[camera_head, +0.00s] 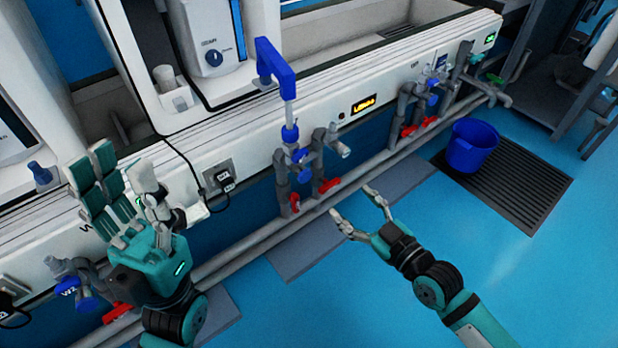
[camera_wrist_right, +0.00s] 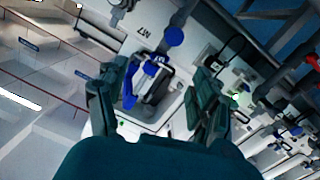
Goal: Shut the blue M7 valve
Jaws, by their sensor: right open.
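The right wrist view shows two M7 labels beside blue fittings: a round blue knob (camera_wrist_right: 175,36) and a blue lever-like part (camera_wrist_right: 128,88) with a smaller blue piece. These lie beyond my right gripper (camera_wrist_right: 150,95), whose fingers stand apart with nothing between them. In the head view, my right gripper (camera_head: 354,202) is open, right of and below a central pipe assembly with a blue valve (camera_head: 295,175). I cannot read M7 in the head view, so which blue valve there is M7 is unclear. My left gripper (camera_head: 122,178) is open and empty in front of the panel at the left.
Red handles (camera_head: 328,186) sit low on the pipes. A blue angled spout (camera_head: 275,65) rises above the central assembly. Another valve group (camera_head: 432,98) is further right. A blue bucket (camera_head: 472,145) stands on a dark floor grate (camera_head: 520,185). The blue floor at lower right is clear.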

